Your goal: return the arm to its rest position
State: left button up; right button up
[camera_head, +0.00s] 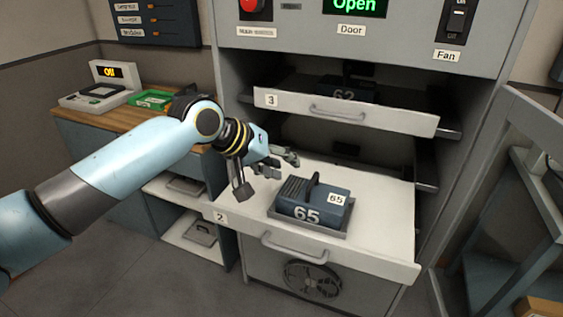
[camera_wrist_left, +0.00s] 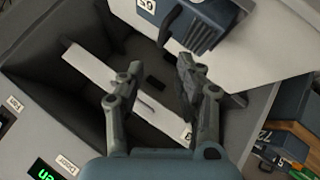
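My left arm (camera_head: 125,160) reaches in from the left of the head view toward the cabinet. Its gripper (camera_head: 284,158) hovers above the back left of pulled-out drawer 2 (camera_head: 385,232), behind and beside the dark module 65 (camera_head: 312,204). In the left wrist view the two fingers (camera_wrist_left: 153,80) stand apart with nothing between them. Module 65 also shows at the top of that view (camera_wrist_left: 190,18), clear of the fingers. My right gripper is not in view.
The cabinet panel's display reads "Open" (camera_head: 355,5). A wooden counter (camera_head: 100,125) stands at left. An open door (camera_head: 530,170) stands at right.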

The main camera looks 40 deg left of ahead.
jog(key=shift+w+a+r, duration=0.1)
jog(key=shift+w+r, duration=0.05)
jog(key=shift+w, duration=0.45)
